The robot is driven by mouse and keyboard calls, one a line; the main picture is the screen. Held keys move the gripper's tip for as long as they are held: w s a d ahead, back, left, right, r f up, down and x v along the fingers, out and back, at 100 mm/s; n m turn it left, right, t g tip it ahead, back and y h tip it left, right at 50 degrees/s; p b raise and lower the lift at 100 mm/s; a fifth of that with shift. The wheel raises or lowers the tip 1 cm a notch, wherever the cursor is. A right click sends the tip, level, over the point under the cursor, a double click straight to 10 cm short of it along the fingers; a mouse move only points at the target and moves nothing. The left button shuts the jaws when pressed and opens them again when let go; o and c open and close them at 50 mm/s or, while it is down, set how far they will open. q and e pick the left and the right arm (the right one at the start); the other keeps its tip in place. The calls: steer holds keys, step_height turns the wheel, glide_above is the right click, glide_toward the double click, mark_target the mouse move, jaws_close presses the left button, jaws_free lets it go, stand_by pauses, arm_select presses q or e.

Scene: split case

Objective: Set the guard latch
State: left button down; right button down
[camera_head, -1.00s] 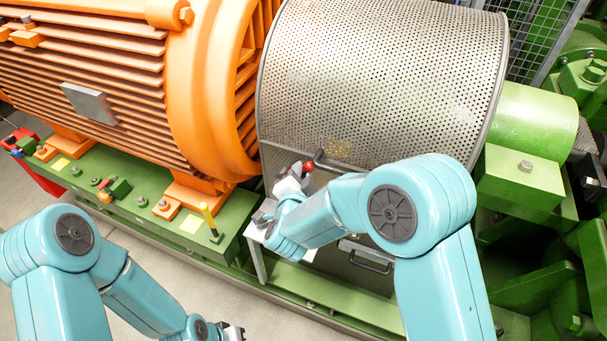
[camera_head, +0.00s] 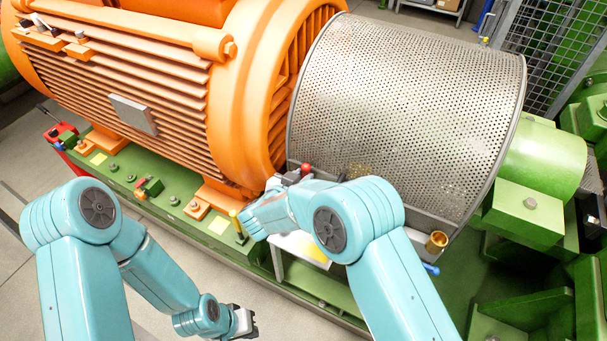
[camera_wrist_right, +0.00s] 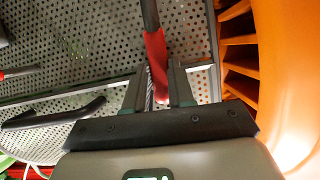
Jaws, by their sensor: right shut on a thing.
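The grey perforated guard (camera_head: 410,110) curves over the shaft between the orange motor and the green housing. In the right wrist view, a latch lever with a red grip (camera_wrist_right: 156,55) and dark shank stands against the guard's mesh (camera_wrist_right: 90,45). My right gripper (camera_wrist_right: 155,88) has one finger on each side of the red grip and is shut on it. In the head view my right gripper (camera_head: 284,184) is at the guard's lower left edge, by a red tip (camera_head: 306,169); my arm hides much there. My left gripper (camera_head: 247,322) is low, away from the guard; its jaws are unclear.
The orange motor (camera_head: 120,75) stands left on a green base (camera_head: 170,205). A black bar handle (camera_wrist_right: 55,117) is beside the right gripper. A brass cup-like fitting (camera_head: 436,241) and a blue-ended piece (camera_head: 431,269) are near my right arm. Wire fencing (camera_head: 550,45) stands behind.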

arm_select(q)
steer(key=shift+w+a+r, duration=0.1)
steer(key=shift+a+r, duration=0.15)
steer(key=shift+r, duration=0.05)
arm_select(e)
steer(key=shift+w+a+r, duration=0.1)
steer(key=shift+w+a, duration=0.05)
steer(key=shift+w, duration=0.05)
steer(key=c, duration=1)
jaws_free()
arm_select(q)
steer(key=shift+w, duration=0.1)
arm_select(e)
steer(key=shift+o, duration=0.2)
steer(key=shift+w, duration=0.1)
arm_select(q)
steer(key=shift+a, duration=0.1)
arm_select(e)
steer(key=shift+s, duration=0.2)
